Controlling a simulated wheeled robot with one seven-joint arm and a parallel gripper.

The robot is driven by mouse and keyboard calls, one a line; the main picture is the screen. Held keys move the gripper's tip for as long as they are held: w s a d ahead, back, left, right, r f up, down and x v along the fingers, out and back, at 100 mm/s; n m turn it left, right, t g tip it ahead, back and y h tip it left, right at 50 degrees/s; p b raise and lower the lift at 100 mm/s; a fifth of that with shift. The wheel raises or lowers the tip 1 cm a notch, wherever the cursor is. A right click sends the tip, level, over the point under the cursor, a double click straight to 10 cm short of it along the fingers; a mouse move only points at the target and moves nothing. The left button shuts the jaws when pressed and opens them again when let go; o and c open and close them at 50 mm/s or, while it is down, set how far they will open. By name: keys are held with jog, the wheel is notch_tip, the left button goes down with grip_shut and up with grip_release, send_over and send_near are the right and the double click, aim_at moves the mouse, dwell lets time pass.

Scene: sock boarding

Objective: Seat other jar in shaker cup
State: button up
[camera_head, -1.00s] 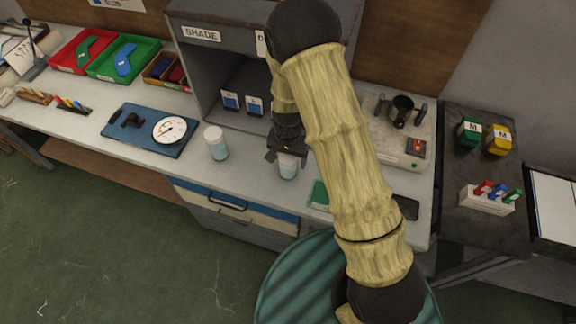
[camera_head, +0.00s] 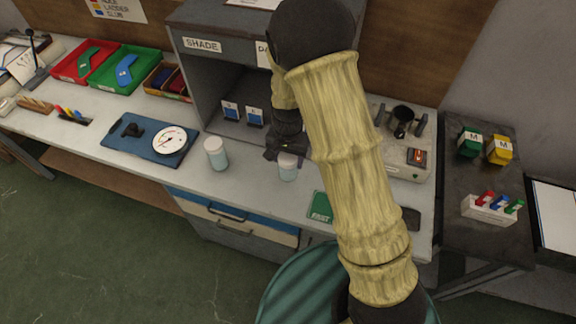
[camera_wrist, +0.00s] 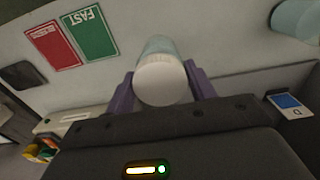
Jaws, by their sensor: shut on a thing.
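A jar with a pale blue body and white lid (camera_head: 288,167) is between the fingers of my gripper (camera_head: 283,152), in front of the grey booth. The wrist view shows its white lid (camera_wrist: 161,84) between the two purple fingers, which are shut on it. It seems slightly above the bench; the gap is hard to judge. A second similar jar (camera_head: 216,154) stands upright on the bench to the left; part of it shows in the wrist view (camera_wrist: 297,20). The dark shaker cup (camera_head: 401,117) is on the pale machine to the right, partly behind my arm.
The grey SHADE booth (camera_head: 205,85) stands behind my gripper. A blue mat with a dial (camera_head: 150,152) lies left. A green FAST card (camera_head: 320,207) lies near the front edge. A dark side table (camera_head: 455,215) holds green and yellow blocks.

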notch_tip(320, 180, up, 5)
jog(key=shift+f, duration=0.15)
dwell(0.6)
